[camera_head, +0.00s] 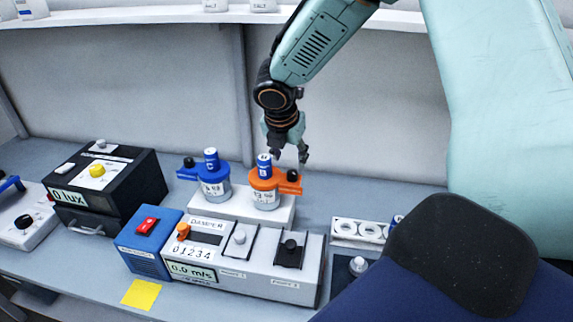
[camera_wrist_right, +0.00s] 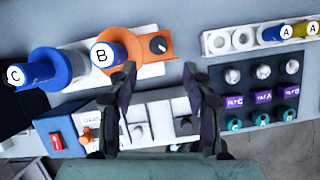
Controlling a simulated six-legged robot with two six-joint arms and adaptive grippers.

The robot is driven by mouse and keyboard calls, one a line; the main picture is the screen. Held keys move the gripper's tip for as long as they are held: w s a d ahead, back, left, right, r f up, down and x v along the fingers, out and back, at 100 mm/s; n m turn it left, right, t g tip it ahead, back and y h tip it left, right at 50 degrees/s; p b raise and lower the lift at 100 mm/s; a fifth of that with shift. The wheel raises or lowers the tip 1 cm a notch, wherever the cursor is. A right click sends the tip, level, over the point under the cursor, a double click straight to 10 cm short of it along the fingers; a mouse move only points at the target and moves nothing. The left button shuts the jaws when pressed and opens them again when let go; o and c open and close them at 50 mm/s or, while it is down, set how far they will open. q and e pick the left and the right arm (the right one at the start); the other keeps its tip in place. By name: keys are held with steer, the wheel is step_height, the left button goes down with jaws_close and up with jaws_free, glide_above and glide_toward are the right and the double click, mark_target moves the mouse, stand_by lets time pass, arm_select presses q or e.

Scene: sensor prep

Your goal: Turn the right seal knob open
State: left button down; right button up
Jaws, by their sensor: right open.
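The right seal is an orange collar (camera_head: 278,184) on a jar, with a blue cylinder marked B (camera_head: 264,165) standing in it. Its black knob (camera_head: 293,175) sits on the collar's right arm; the knob also shows in the right wrist view (camera_wrist_right: 158,45). My right gripper (camera_head: 289,157) is open and empty, with its fingers just above and beside the knob. In the right wrist view my gripper's fingers (camera_wrist_right: 160,75) are spread, and the knob lies beyond the gap between them. I cannot tell whether they touch it. My left gripper is not in view.
A blue seal (camera_head: 214,174) with cylinder C stands left of the orange one on the same white block (camera_head: 228,207). In front is a grey damper panel (camera_head: 250,283). A black lux box (camera_head: 135,170) stands left; a white rack (camera_head: 357,230) lies right.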

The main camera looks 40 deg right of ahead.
mark_target(292, 173)
steer(key=x, duration=0.6)
steer(key=shift+w+d, duration=0.2)
steer(key=shift+w, duration=0.25)
steer(key=shift+s+d+f, duration=0.3)
steer(key=shift+d+f, duration=0.05)
steer(key=shift+f, duration=0.3)
steer(key=shift+w+f, duration=0.15)
steer(key=shift+w, duration=0.2)
steer(key=shift+w+f, duration=0.1)
steer(key=shift+w, duration=0.05)
steer(key=shift+c, duration=1.1)
steer(key=shift+s, duration=0.35)
steer(key=c, duration=0.5)
steer(key=shift+w+a, duration=0.1)
jaws_close()
